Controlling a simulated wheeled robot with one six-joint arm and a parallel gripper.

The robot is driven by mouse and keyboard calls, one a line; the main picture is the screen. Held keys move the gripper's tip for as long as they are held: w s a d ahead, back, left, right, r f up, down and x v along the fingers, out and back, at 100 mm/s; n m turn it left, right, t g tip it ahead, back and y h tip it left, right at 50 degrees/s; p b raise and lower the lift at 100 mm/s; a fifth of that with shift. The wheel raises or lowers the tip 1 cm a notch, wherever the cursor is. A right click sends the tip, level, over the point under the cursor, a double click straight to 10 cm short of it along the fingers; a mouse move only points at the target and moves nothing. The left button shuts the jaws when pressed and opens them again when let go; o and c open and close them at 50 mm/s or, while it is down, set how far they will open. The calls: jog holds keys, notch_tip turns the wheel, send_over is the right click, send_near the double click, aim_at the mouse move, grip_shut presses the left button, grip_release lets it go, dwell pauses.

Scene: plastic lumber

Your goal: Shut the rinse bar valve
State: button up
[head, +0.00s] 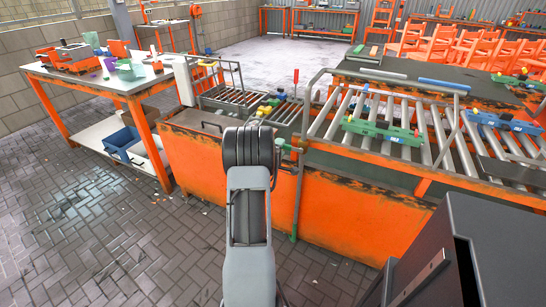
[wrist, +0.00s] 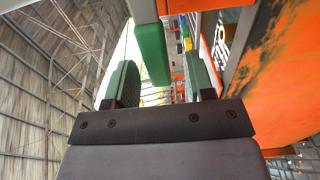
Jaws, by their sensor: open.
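A green valve handle (head: 288,146) sits on the upright pipe at the front of the orange rinse station, just right of my arm's end in the head view. In the wrist view a green lever-like piece (wrist: 151,52), apparently this handle, hangs from a grey part between and beyond my fingers. My gripper (wrist: 160,62) is open, with its two green-padded fingers apart and nothing clasped between them. I cannot tell whether either finger touches the handle. In the head view my arm hides the fingers.
The orange station (head: 350,205) stands close ahead, with a roller conveyor (head: 330,118) carrying green and blue parts. An orange table (head: 95,82) with cups and a blue bin (head: 122,142) below stands left. A dark box (head: 490,235) is near right. Paved floor at left is free.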

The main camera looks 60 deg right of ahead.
jog(key=a, duration=1.3)
jog(key=shift+p, duration=0.45)
